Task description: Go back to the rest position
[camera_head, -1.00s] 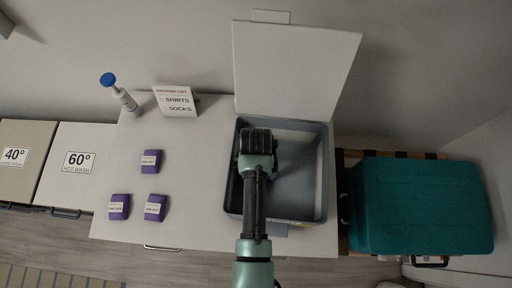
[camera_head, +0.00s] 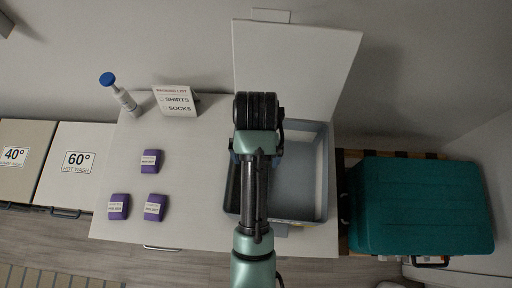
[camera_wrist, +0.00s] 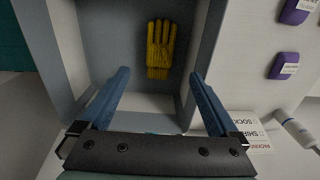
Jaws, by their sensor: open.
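My gripper (camera_wrist: 160,76) is open in the wrist view, its two blue fingers apart with nothing between them. It is above the open grey box (camera_wrist: 217,30), pointing down into it. A yellow glove (camera_wrist: 161,46) lies on the box floor beyond the fingertips. In the head view, my arm reaches over the left part of the grey box (camera_head: 330,170), with the wrist near its back edge.
The box's white lid (camera_head: 297,65) stands open behind it. Purple packets (camera_head: 151,161), a packing list sign (camera_head: 176,101) and a blue-topped bottle (camera_head: 119,92) are on the white table (camera_head: 200,225) at left. A teal case (camera_head: 420,205) stands at right.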

